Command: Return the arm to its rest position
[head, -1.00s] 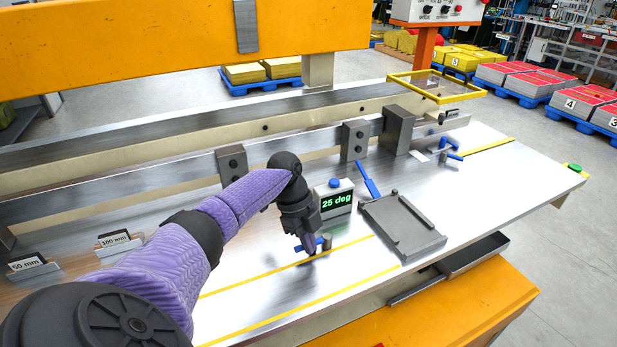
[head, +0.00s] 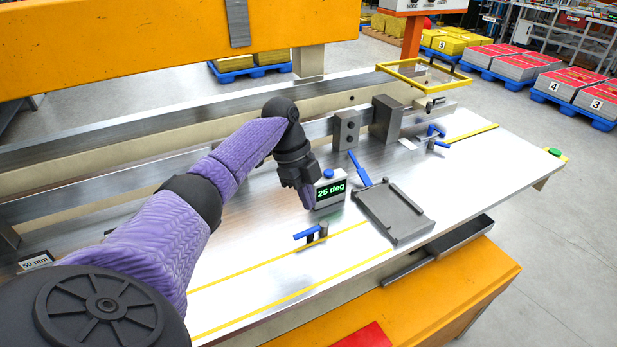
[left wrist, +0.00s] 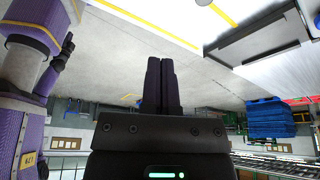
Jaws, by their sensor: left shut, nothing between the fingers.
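My left gripper (head: 307,196) is above the metal work table in the head view, just left of the grey box with the green "25 deg" display (head: 330,191). Its fingers point down and are empty. In the left wrist view the two dark fingers (left wrist: 161,88) stand together with nothing between them. A small blue-handled clamp (head: 312,234) stands on the table below the gripper, apart from it. My right gripper is in neither view.
Grey blocks (head: 387,118) stand along the back rail. A yellow-framed guard (head: 424,76) is at the back right. The front table strip between yellow lines is clear.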

